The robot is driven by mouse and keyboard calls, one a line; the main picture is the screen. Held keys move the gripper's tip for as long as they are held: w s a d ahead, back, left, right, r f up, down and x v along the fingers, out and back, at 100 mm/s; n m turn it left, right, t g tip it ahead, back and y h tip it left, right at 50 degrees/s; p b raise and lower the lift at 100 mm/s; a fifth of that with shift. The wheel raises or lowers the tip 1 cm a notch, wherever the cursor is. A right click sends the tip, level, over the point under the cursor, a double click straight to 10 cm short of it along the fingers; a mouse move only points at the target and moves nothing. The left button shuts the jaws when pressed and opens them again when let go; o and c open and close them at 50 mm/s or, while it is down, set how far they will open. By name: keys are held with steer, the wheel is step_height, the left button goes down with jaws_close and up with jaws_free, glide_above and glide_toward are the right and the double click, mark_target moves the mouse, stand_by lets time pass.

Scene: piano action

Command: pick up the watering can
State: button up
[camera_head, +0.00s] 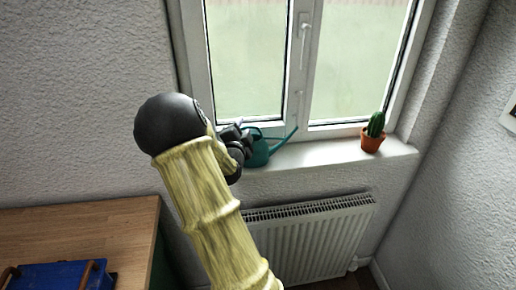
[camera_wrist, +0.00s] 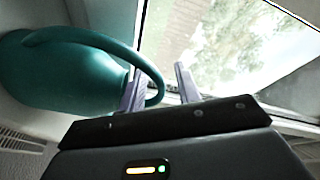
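The green watering can (camera_head: 258,154) stands on the window sill, its thin spout pointing up to the right. My gripper (camera_head: 242,130) is at the can's left side in the head view, and my arm partly hides the can. In the wrist view, the can's body (camera_wrist: 65,80) fills the left side and its curved handle arches over to the right. My gripper (camera_wrist: 159,70) is open there, its two pale fingers apart. The handle's curved end shows between the fingers, nearer the left one. I cannot tell whether they touch.
A cactus in an orange pot (camera_head: 372,141) stands farther right on the sill (camera_head: 317,155). The closed window (camera_head: 300,60) rises behind. A radiator (camera_head: 315,240) is below the sill. A wooden table (camera_head: 90,230) with a blue box (camera_head: 60,275) is at lower left.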

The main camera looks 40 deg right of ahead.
jaws_close()
